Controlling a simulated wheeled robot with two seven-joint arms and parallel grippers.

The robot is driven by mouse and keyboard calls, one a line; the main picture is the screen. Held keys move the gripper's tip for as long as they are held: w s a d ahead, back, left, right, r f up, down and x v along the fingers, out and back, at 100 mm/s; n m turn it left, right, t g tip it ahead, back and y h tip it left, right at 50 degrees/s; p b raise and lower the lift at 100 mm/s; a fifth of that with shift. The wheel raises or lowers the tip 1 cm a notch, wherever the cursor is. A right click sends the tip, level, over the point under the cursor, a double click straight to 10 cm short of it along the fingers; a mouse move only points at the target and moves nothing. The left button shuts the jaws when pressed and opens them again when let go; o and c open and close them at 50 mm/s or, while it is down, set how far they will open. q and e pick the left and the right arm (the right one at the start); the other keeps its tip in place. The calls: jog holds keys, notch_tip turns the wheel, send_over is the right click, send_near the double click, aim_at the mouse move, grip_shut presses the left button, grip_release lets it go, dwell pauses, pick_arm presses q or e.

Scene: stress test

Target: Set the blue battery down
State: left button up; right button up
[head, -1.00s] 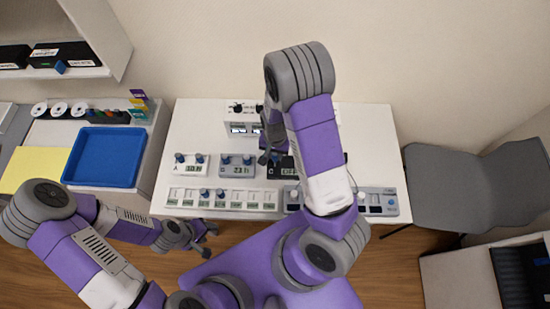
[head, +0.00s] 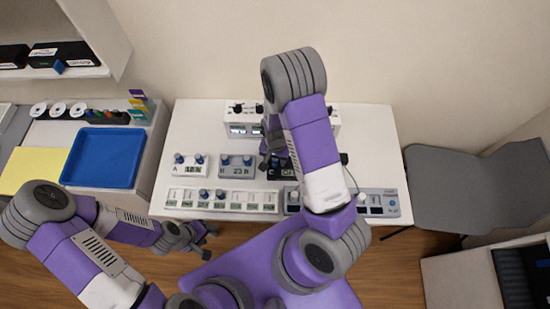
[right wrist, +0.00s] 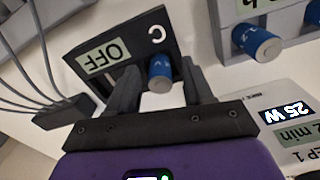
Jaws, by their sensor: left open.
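A blue battery (right wrist: 160,72) stands at the dark module marked C (right wrist: 105,52), whose display reads OFF. My right gripper (right wrist: 160,82) has one finger on each side of this battery, with gaps visible, so it looks open around it. In the head view module C (head: 276,173) is partly hidden by my right arm and gripper (head: 270,161). My left gripper (head: 210,243) is open and empty, in front of the table's near edge.
A long white strip (head: 180,206) with slots lies in front. Cables run beside module C. A blue tray (head: 103,181) stands on the left cabinet.

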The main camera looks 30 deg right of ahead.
jog(key=shift+r, duration=0.15)
notch_tip(320, 180, up, 12)
jog(key=p, duration=0.2)
jog(key=shift+p, duration=0.35)
